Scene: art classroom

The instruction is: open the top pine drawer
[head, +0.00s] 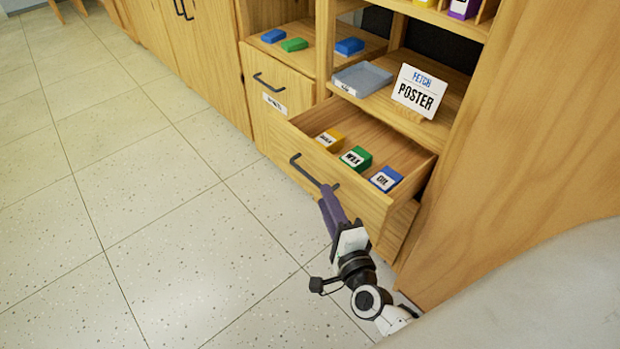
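The pine drawer (350,196) stands pulled well out of the cabinet, with its inside showing. My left gripper is not in view.
Another drawer front (410,228) shows below the open one. A shelf above holds a grey tray (362,79) and a "FETCH POSTER" sign (419,91). A closed labelled drawer (277,92) is at left. A wooden side panel (500,160) bounds the right. The tiled floor (150,200) at left is clear.

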